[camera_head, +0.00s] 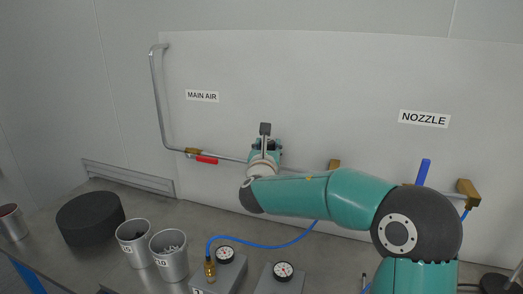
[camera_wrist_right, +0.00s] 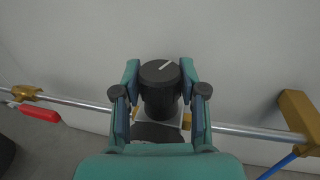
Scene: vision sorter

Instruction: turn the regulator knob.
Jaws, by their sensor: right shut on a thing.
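The regulator knob (camera_wrist_right: 160,73) is a black cylinder with a white pointer line on top, standing on the pipe in front of the wall panel. In the right wrist view the line slants toward the upper right. My right gripper (camera_wrist_right: 160,88) has one finger on each side of the knob and is shut on it. In the head view the knob (camera_head: 265,128) shows just above my right gripper (camera_head: 265,144), and the gripper and wrist hide the regulator body. My left gripper is in neither view.
A red-handled valve (camera_head: 206,159) sits on the pipe under the MAIN AIR label (camera_head: 202,96). A blue handle (camera_head: 423,172) stands under the NOZZLE label (camera_head: 424,118).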

